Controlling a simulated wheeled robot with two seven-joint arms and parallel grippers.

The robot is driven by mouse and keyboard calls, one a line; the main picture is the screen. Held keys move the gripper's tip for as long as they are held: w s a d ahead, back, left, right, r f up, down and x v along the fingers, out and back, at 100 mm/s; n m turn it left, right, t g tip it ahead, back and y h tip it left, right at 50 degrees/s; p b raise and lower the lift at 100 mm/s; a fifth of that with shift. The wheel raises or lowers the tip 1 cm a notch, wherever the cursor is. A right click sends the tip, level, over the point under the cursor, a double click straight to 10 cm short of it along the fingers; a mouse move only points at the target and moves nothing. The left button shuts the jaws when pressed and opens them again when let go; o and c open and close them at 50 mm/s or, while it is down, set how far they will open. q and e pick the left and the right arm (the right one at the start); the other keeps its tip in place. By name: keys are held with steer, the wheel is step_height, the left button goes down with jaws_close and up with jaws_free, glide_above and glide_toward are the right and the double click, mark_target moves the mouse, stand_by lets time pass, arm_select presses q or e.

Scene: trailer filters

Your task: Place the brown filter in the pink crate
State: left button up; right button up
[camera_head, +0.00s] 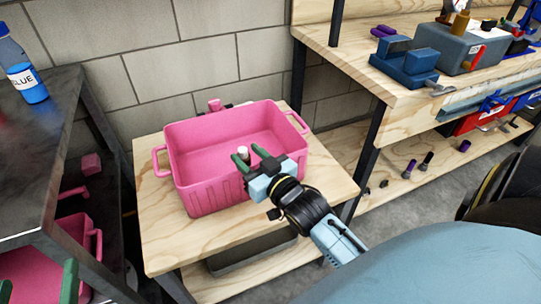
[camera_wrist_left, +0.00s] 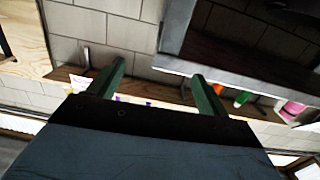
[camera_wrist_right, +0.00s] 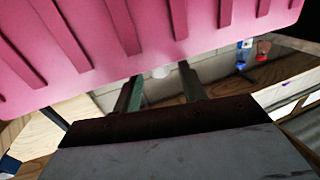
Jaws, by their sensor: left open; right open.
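The pink crate (camera_head: 208,191) stands on a small wooden table in the head view; its wall also fills the top of the right wrist view (camera_wrist_right: 110,45). My right gripper (camera_head: 249,155) is open at the crate's near right rim, its green fingers over the crate's inside. My left gripper (camera_head: 38,284) is open and empty at lower left.
A dark rack (camera_head: 40,140) at left holds a blue bottle (camera_head: 27,75) and, lower down, another pink crate (camera_head: 60,245). A wooden workbench (camera_head: 345,45) with a blue vise (camera_head: 405,62) stands at right, with several purple-ended cylinders on its lower shelf. The small table's front (camera_head: 180,240) is bare.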

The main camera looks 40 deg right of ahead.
steer(key=s+p, duration=0.2)
steer(key=s, duration=0.6)
arm_select(q)
steer(key=s+a+f+g+y, duration=0.2)
steer(key=s+a+f+g, duration=0.1)
steer(key=f+g, duration=0.4)
step_height(320, 180, down, 3)
steer(key=shift+s+a+r+y, duration=0.2)
steer(key=shift+s+y, duration=0.2)
steer(key=shift+s, duration=0.5)
arm_select(e)
steer(key=s+a+f+n+g+y, duration=0.1)
steer(key=s+a+f+n+g, duration=0.1)
steer(key=s+a+g, duration=0.4)
steer(key=shift+a+g+y, duration=0.3)
steer(key=shift+a+g, duration=0.8)
steer(key=shift+f, duration=0.15)
